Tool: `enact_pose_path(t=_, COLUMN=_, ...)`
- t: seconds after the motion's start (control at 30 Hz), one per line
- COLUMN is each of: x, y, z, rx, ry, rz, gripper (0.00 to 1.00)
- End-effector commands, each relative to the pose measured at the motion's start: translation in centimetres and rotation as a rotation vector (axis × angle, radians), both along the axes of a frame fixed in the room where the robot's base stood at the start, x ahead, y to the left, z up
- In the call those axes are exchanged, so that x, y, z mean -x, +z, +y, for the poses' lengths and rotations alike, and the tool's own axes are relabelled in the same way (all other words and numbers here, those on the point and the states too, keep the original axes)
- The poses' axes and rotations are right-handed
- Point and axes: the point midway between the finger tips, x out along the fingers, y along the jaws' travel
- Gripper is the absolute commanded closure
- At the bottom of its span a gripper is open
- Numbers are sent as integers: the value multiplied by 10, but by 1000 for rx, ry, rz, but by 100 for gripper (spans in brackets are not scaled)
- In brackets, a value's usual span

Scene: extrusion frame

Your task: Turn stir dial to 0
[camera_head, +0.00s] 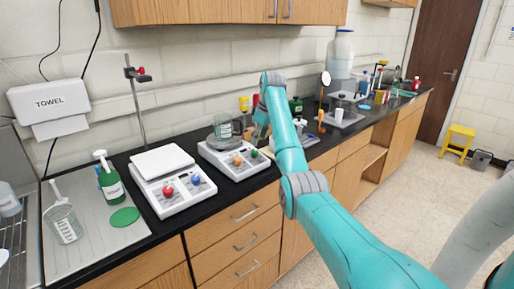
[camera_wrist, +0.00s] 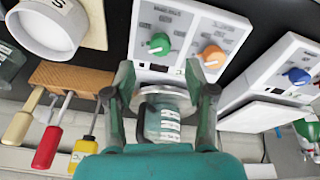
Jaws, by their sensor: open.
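A white hotplate stirrer (camera_head: 222,158) stands on the black bench with an orange dial (camera_head: 238,161) and a green dial (camera_head: 254,153) on its front. In the wrist view its panel shows the green dial (camera_wrist: 159,44) and orange dial (camera_wrist: 213,56); the print beside them is too small to read. A glass beaker (camera_head: 223,128) stands on its plate. A second stirrer (camera_head: 160,172) to the left has a red dial (camera_head: 168,192) and a blue dial (camera_head: 196,180). My gripper (camera_wrist: 160,78) is open, above the first stirrer, with the beaker (camera_wrist: 168,118) showing between its fingers. It touches no dial.
A wooden rack (camera_wrist: 75,80) with several coloured handles is left in the wrist view, near a white cup (camera_wrist: 55,25). A metal stand (camera_head: 137,105) rises behind the left stirrer. A green bottle (camera_head: 110,182) and graduated beaker (camera_head: 64,222) stand far left.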

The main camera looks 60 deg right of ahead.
Motion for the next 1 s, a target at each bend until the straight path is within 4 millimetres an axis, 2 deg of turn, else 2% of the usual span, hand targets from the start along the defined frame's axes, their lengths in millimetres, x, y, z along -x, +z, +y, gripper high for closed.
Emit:
enact_pose_path(t=0.1, x=5, y=20, z=1, rx=1, ry=0, rz=-1, gripper=45)
enact_pose_path(t=0.3, x=10, y=38, z=2, rx=-1, ry=0, rz=0, gripper=45)
enact_pose_path(t=1.0, x=11, y=41, z=2, rx=0, ry=1, rz=-1, gripper=45)
